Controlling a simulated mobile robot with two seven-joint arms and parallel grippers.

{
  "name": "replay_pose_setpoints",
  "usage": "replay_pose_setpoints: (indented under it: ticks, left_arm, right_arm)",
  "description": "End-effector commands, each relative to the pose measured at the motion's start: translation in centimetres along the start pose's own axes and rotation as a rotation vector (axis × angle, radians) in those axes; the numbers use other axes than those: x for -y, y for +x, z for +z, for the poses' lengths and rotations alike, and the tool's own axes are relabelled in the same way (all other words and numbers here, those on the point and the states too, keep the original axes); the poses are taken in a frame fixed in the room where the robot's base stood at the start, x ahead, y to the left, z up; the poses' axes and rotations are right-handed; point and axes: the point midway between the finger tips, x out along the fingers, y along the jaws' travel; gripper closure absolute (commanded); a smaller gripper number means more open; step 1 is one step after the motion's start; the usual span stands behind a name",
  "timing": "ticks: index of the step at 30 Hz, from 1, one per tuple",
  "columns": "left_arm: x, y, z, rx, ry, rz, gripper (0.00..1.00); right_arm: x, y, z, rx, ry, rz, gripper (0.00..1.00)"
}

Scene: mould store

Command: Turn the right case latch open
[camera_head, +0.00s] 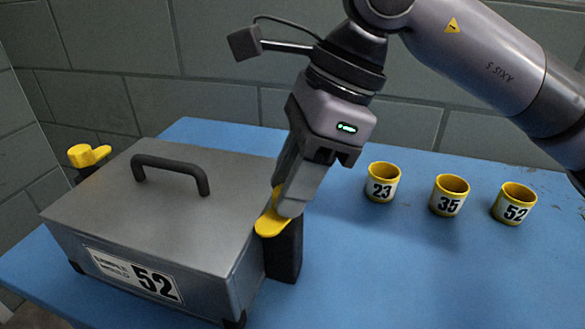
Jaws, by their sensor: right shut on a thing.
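A grey metal case (160,215) with a black handle on its lid and a label reading 52 stands on the blue table. The right case latch (270,224) is a yellow lever on a black block at the case's right side. My right gripper (283,205) points down and is shut on this yellow latch, hiding part of it. The left case latch (88,155), also yellow, is at the case's far left side, and nothing touches it. The case lid is down. My left gripper is not in view.
Three yellow-rimmed cups stand in a row on the right of the table: cup 23 (383,183), cup 35 (449,195) and cup 52 (513,203). The blue table (400,270) is clear in front of them. A grey block wall (180,60) stands behind.

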Motion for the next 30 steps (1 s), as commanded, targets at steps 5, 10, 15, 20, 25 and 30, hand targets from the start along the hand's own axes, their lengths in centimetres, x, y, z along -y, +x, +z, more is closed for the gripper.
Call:
replay_pose_setpoints:
  ticks: [5, 10, 15, 20, 25, 30]
  left_arm:
    - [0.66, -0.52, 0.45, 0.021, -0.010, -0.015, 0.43]
    - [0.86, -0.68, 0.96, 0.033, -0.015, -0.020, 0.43]
    - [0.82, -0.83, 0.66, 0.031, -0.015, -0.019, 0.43]
    - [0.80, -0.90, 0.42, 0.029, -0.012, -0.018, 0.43]
    - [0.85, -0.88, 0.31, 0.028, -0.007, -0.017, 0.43]
    - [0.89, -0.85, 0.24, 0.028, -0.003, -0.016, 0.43]
  right_arm:
    - [0.13, -0.26, 0.16, 0.003, -0.122, 0.050, 0.98]
    - [0.19, -0.19, 0.15, 0.002, -0.212, 0.086, 0.98]
    - [0.21, -0.14, 0.13, 0.001, -0.270, 0.108, 0.98]
    - [0.24, -0.12, 0.10, 0.001, -0.295, 0.118, 0.98]
    - [0.24, -0.10, 0.09, 0.001, -0.303, 0.121, 0.98]
    - [0.23, -0.09, 0.10, 0.001, -0.304, 0.121, 0.98]
